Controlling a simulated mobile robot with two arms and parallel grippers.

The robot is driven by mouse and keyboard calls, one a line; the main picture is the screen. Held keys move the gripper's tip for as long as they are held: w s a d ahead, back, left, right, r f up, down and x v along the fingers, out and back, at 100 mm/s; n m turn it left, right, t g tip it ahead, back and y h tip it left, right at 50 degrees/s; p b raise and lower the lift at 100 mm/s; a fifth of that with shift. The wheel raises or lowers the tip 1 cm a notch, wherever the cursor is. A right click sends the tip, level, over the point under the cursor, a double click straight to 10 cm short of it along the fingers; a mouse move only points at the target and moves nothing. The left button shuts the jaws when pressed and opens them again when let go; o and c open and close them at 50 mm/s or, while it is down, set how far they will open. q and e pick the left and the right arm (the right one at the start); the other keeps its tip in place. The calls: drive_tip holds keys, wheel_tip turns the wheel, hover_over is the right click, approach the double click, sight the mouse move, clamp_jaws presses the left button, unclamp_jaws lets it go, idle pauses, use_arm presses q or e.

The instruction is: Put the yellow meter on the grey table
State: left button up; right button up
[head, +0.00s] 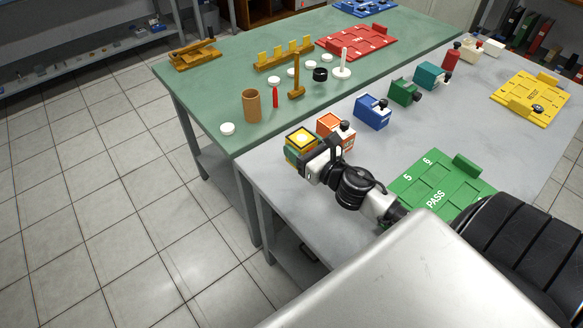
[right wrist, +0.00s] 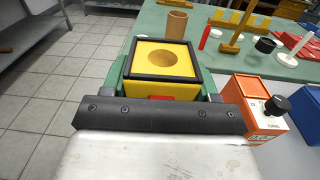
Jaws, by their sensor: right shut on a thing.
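The yellow meter (head: 301,137) is a small boxy block with a black-rimmed yellow top. In the head view it shows over the left end of the grey table (head: 277,184). My right gripper (head: 313,161) is shut on it from the near side. In the right wrist view the meter (right wrist: 162,88) sits upright just beyond the gripper, with a round recess in its top. The gripper hides its near lower part, and I cannot tell whether its underside touches the table. My left gripper is not in view.
An orange meter (head: 334,126) stands close to the right of the yellow one. Blue (head: 372,112), green (head: 404,92) and teal (head: 431,75) meters continue along the grey table. A green PASS tray (head: 440,183) lies nearer me. The green table (head: 200,110) adjoins behind.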

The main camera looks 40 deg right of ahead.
drive_tip(key=w+d+r, duration=0.4)
drive_tip(key=d, duration=0.6)
drive_tip(key=shift+m+h, duration=0.3)
drive_tip(key=shift+h, duration=0.2)
drive_tip(key=a+f, duration=0.2)
drive_tip(key=a, duration=0.1)
drive_tip(key=a+f, duration=0.2)
drive_tip(key=a, duration=0.2)
drive_tip(key=a+f, duration=0.2)
drive_tip(key=a, duration=0.1)
drive_tip(key=shift+w+a+f+b, duration=0.1)
drive_tip(key=shift+a+b, duration=0.15)
drive_tip(key=shift+b, duration=0.1)
drive_tip(key=shift+a+f, duration=0.15)
drive_tip(key=shift+f, duration=0.05)
wheel_tip(320, 180, down, 4)
drive_tip(key=shift+r+b, duration=0.1)
drive_tip(key=shift+b, duration=0.55)
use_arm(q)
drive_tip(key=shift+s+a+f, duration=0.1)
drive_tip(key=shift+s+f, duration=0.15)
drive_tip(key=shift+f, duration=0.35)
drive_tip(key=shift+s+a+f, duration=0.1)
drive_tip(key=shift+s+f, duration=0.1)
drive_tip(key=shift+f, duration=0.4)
use_arm(e)
drive_tip(key=o, duration=1)
